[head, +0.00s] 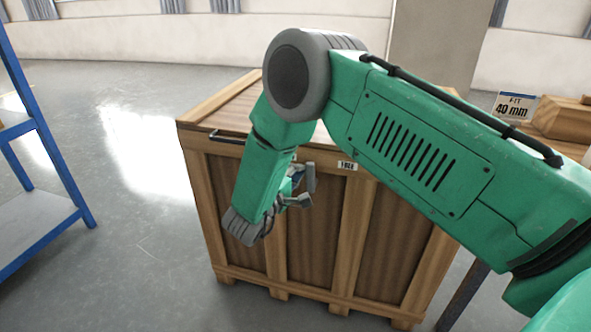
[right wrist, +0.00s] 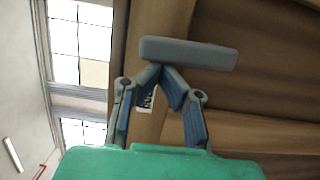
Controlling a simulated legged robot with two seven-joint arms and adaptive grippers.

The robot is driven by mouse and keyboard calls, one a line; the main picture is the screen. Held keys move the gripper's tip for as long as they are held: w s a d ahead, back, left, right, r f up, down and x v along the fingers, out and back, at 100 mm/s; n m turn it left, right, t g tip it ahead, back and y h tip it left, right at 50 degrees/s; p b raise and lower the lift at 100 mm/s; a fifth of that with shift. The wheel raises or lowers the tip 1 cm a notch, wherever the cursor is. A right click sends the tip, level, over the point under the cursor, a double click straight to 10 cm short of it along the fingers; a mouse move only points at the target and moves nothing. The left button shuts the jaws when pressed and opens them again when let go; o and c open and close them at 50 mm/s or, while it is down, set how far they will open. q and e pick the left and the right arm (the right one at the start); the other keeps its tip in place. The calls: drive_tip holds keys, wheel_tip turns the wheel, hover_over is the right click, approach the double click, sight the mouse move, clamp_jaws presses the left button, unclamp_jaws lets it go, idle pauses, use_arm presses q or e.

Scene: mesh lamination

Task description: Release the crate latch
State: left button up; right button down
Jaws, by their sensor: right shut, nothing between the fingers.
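The wooden crate (head: 386,235) stands on the floor in front of me. A dark bar (head: 229,138), which looks like part of the latch, runs along its upper front edge at the left; my arm hides its right part. A small white label reading FREE (head: 347,166) is on the front at the right; a label partly shows behind the fingers in the right wrist view (right wrist: 146,101). My right gripper (head: 306,188) is shut and empty in front of the crate's upper front, below the lid edge. I cannot tell whether it touches the crate.
A blue shelf frame (head: 62,165) stands at the left. At the right, a sign reading 40 mm (head: 514,106) and a wooden block (head: 565,118) are behind my right arm. The grey floor (head: 125,165) between shelf and crate is clear.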

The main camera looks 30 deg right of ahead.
sight(313, 172)
drive_tip(key=m+p, duration=0.1)
drive_tip(key=s+d+m+p, duration=0.1)
drive_tip(key=p, duration=0.1)
drive_tip(key=r+m+p, duration=0.1)
drive_tip(key=shift+s+d+y+p, duration=0.15)
drive_tip(key=shift+s+y+p, duration=0.15)
drive_tip(key=shift+y, duration=0.1)
drive_tip(key=shift+s+d+m+y+p, duration=0.2)
drive_tip(key=shift+s+m+y+p, duration=0.1)
drive_tip(key=shift+m+p, duration=0.35)
drive_tip(key=shift+s+d+f+p, duration=0.15)
drive_tip(key=shift+s+d+p, duration=0.2)
drive_tip(key=shift+p, duration=0.1)
